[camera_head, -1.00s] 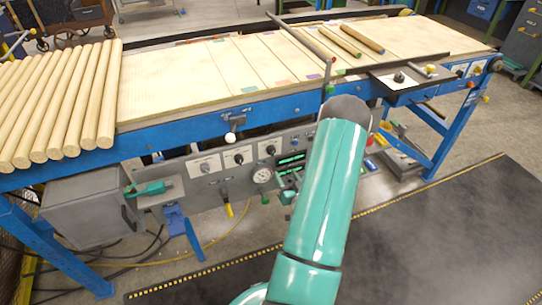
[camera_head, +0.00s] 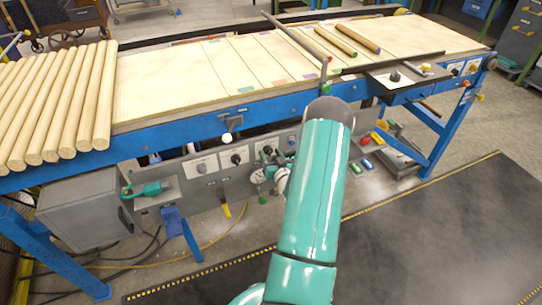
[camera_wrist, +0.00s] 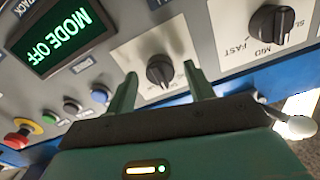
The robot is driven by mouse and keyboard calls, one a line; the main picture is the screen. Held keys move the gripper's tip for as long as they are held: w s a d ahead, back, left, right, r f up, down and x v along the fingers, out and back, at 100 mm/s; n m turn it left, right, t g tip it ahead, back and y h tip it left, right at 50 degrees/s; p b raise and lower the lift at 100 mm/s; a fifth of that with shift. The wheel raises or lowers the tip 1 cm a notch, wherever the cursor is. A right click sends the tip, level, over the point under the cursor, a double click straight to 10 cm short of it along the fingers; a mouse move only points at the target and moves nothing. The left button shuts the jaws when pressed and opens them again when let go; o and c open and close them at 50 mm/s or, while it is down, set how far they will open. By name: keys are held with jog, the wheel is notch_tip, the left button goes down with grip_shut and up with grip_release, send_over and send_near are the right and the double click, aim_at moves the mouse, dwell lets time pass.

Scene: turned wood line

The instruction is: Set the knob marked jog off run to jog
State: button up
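In the wrist view a black rotary knob (camera_wrist: 160,71) sits on a white label plate, beside a lit display (camera_wrist: 68,36) reading MODE OFF upside down. The plate's lettering is too small to read surely, so I cannot tell the knob's setting. My gripper (camera_wrist: 160,74) is open. Its two green fingers stand apart, one on each side of the knob in the picture; no contact shows. In the head view my gripper is partly hidden by my arm, near the right part of the grey control panel (camera_head: 212,187).
Another knob (camera_wrist: 270,24), marked slow, mid and fast, is beside it. A red stop button (camera_wrist: 18,137) and several coloured buttons lie left in the wrist view. A white ball-ended lever (camera_wrist: 296,127) is at right. Wooden rods (camera_head: 60,100) lie on the line above.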

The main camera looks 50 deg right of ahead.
jog(key=c, duration=0.9)
jog(key=shift+n, duration=0.3)
jog(key=n, duration=0.4)
jog(key=shift+a, duration=0.1)
jog(key=n, duration=0.4)
jog(key=shift+n, duration=0.3)
jog(key=o, duration=1)
jog(key=shift+s, duration=0.1)
